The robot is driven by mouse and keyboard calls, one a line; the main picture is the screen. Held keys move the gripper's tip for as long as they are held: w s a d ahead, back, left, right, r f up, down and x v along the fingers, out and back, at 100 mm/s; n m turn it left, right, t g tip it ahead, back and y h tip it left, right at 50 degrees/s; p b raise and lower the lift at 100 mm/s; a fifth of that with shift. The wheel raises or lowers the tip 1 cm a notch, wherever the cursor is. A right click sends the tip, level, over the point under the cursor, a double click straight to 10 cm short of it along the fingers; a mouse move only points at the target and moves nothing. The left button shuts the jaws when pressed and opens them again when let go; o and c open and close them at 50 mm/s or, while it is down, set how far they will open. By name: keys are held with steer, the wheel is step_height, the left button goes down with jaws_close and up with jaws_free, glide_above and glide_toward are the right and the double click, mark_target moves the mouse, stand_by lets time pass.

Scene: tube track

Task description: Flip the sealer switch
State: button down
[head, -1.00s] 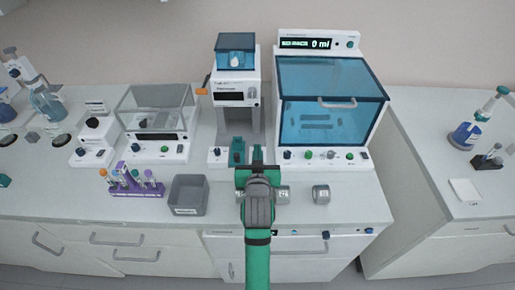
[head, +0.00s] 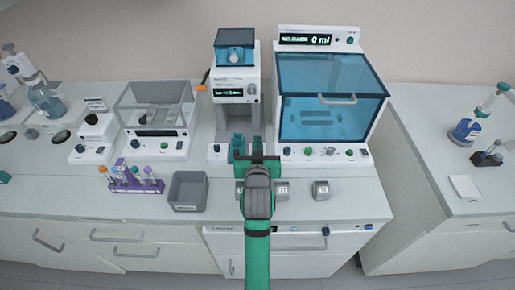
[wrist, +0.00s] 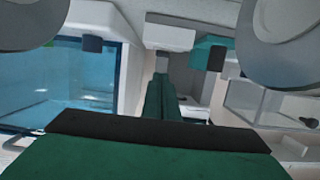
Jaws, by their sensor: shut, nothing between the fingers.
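The sealer (head: 226,75) looks to be the tall white machine with a blue clear top and an orange side lever (head: 204,79). Its front display (head: 234,92) shows small lit marks. A small dark switch (head: 217,148) sits on the left of its base; its position is too small to tell. My gripper (head: 257,157) is shut and empty, in front of the sealer's base, right of the switch. In the wrist view my green fingers (wrist: 161,100) lie together. Teal parts (head: 238,146) stand at the sealer's base, partly covered by my gripper.
A blue-windowed cabinet (head: 328,100) stands right of the sealer, and a clear-lidded balance (head: 155,105) left. A gap separates the right counter (head: 440,150).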

steer(key=shift+w+r, duration=0.15)
steer(key=shift+r, duration=0.8)
steer(key=r+v, duration=0.1)
steer(key=v, duration=0.8)
steer(key=shift+s, duration=0.3)
steer(key=shift+r, duration=0.1)
